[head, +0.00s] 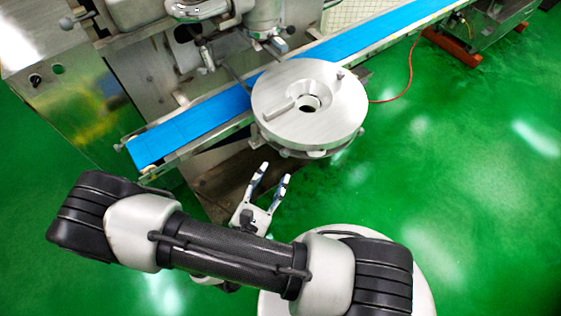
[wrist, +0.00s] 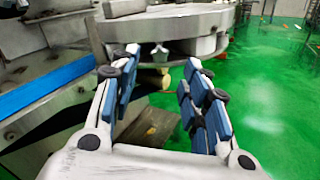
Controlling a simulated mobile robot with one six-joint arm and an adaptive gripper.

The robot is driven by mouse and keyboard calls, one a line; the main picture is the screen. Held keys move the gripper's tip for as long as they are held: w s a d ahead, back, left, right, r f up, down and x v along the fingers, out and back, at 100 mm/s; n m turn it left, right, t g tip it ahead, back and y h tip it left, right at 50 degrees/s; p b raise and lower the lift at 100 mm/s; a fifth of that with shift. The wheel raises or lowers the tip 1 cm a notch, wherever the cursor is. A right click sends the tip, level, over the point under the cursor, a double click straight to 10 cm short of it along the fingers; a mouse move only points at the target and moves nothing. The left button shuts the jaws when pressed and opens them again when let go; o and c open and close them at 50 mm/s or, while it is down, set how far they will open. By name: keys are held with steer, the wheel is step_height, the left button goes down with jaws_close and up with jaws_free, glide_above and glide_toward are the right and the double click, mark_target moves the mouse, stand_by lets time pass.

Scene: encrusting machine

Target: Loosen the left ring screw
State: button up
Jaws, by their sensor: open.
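A round silver disc unit (head: 310,97) with a central hole stands beside the conveyor in the head view. In the wrist view its side wall (wrist: 200,22) fills the top. A small star-shaped metal knob (wrist: 159,52), seemingly a ring screw, sits below the disc's edge, roughly centred between my fingers. I cannot tell for certain that it is the left one. My gripper (head: 274,175) is open and empty, just in front of the disc and lower in the picture. In the wrist view its blue-padded fingers (wrist: 161,66) are spread on either side of the knob, apparently short of it.
A blue conveyor belt (head: 190,130) runs diagonally behind and left of the disc. The steel machine body (head: 150,70) stands behind it. A red cable (head: 408,75) lies on the right. The green floor (head: 440,170) is clear to the right.

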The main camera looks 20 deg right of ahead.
mark_target(284, 155)
steer(key=shift+b+x, duration=0.5)
steer(key=shift+x, duration=2.65)
steer(key=shift+c, duration=0.2)
jaws_close()
